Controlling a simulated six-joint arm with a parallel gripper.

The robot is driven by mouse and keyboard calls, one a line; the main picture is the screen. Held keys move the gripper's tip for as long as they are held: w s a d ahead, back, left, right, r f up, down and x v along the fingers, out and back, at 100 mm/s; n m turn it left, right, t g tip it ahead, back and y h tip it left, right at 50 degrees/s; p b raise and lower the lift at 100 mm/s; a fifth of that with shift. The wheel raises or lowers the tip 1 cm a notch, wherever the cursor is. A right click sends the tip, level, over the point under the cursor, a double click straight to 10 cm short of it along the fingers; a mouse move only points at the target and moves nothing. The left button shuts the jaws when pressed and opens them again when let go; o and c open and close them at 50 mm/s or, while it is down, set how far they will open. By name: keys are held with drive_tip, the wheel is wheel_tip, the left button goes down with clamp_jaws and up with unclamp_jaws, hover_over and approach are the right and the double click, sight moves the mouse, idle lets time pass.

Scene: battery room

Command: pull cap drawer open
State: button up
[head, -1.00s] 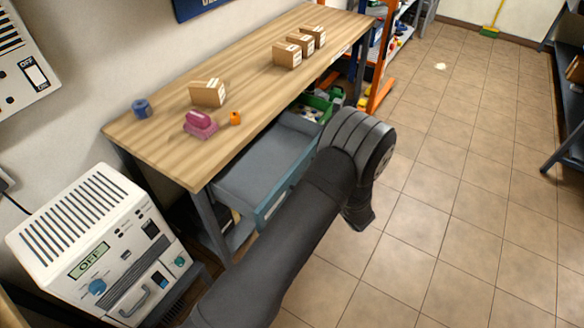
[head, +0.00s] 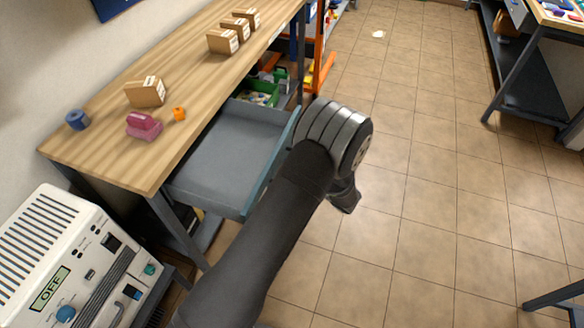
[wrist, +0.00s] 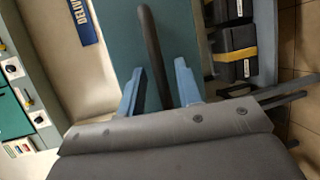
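The cap drawer (head: 222,150) is a blue-grey open tray under the wooden workbench, standing well out from the bench front. It looks empty. Its teal front shows in the wrist view (wrist: 122,35) with a dark bar handle (wrist: 152,45). My gripper (wrist: 160,78) has its two blue fingers on either side of the handle, with gaps showing between the fingers and the bar. Whether a finger touches the handle is hard to tell. In the head view my dark arm hides the gripper and the handle.
The workbench (head: 120,95) carries cardboard boxes, a pink block (head: 143,126), a blue roll (head: 77,120) and a small orange piece. A green bin (head: 262,92) sits behind the drawer. A white machine (head: 70,265) stands lower left.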

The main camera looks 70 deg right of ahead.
drive_tip(key=v, duration=1.7)
drive_tip(key=shift+s, duration=0.2)
drive_tip(key=x, duration=1.7)
drive_tip(key=shift+w, duration=0.25)
drive_tip(key=v, duration=1.6)
drive_tip(key=shift+s, duration=0.2)
